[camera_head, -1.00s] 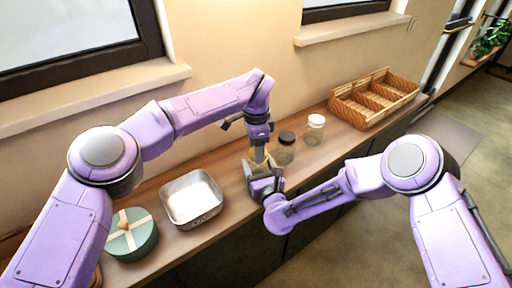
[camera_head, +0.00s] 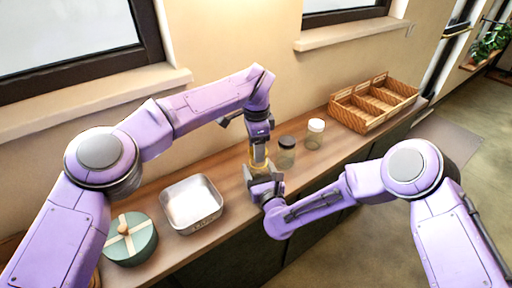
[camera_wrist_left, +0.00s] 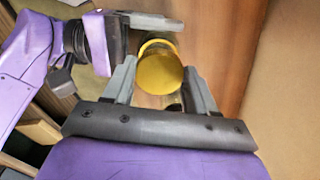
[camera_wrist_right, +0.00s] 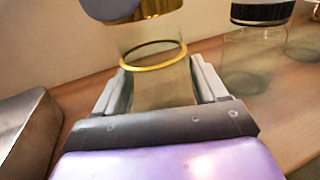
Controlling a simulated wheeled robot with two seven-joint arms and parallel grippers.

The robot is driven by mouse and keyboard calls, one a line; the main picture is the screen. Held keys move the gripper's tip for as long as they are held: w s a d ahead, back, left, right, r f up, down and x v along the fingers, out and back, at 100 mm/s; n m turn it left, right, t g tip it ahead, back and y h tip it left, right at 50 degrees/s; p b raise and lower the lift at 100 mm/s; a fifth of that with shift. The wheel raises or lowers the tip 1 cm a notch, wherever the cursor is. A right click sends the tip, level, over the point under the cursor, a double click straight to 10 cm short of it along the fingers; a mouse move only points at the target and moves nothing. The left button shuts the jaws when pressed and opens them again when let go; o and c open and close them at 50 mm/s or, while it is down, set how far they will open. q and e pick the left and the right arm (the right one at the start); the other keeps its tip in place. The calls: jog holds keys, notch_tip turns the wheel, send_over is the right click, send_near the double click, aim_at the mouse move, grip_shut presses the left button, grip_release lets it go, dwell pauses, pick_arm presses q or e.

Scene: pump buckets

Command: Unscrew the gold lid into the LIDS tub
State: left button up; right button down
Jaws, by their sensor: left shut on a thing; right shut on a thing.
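The gold lid (camera_wrist_left: 160,72) is between my left gripper's fingers in the left wrist view. My left gripper (camera_wrist_left: 158,78) is shut on it from above; it also shows in the right wrist view (camera_wrist_right: 145,12). My right gripper (camera_wrist_right: 160,88) is shut on the clear glass jar (camera_wrist_right: 160,85), which stands upright below the lid. A gold ring circles the jar near its top. Clear space or glass shows between lid and ring; I cannot tell if they touch. The metal tub (camera_head: 192,204), its front label too small to read, stands left of the grippers.
A jar with a black lid (camera_head: 287,143) and one with a white lid (camera_head: 316,126) stand right of my grippers. A wicker basket (camera_head: 372,118) is farther right. A round green box (camera_head: 130,240) is left of the tub. The wall is behind.

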pick_arm(q)
jog(key=shift+r, duration=2)
pick_arm(e)
grip_release()
